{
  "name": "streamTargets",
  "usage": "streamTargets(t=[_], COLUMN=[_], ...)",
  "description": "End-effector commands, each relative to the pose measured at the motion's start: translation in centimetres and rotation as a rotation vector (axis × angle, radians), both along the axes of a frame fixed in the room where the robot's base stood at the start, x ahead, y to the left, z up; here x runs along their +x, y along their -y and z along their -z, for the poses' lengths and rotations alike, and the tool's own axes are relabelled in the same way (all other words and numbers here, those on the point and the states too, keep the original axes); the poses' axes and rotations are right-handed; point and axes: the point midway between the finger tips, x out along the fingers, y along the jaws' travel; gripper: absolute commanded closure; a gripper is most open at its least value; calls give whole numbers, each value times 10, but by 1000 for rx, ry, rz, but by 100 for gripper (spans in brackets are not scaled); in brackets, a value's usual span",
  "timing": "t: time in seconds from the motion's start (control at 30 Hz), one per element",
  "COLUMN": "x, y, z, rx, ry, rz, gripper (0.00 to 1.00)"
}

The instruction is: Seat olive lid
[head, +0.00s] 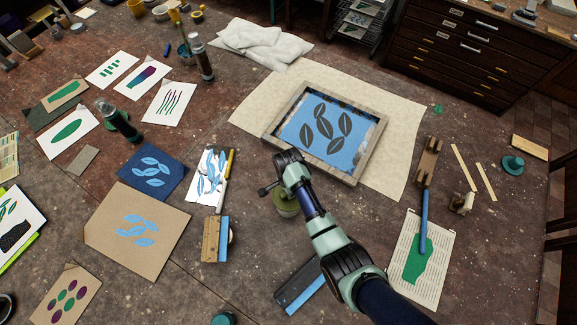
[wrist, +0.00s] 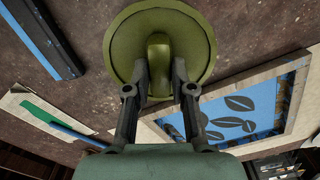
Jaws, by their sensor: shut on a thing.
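The olive lid (wrist: 125,45) is round with a raised grip bar in its middle and fills the top centre of the wrist view. My gripper (wrist: 159,72) is shut on that bar, one finger on each side. In the head view my gripper (head: 284,188) is left of and below the framed screen. An olive round thing (head: 287,203) shows just under it, partly hidden by the gripper, with a paler side below. I cannot tell whether the lid touches a container there or hangs above it.
The wooden-framed screen (head: 355,165) with dark leaf shapes lies on a cream sheet (head: 260,105). A wood-and-blue squeegee (head: 216,240) lies to the left, and another blue-edged one (head: 300,287) lies in front. Printed cards cover the left side.

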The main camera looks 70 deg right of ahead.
Motion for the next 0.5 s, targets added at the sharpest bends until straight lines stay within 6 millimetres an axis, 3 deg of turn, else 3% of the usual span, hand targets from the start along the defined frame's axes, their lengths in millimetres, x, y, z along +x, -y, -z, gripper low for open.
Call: streamTargets(t=[0.3,0.33,0.5], x=[0,0,0], y=[0,0,0], z=[8,8,8], rx=[0,0,0], ry=[0,0,0], rz=[0,0,0], gripper=[100,75,47])
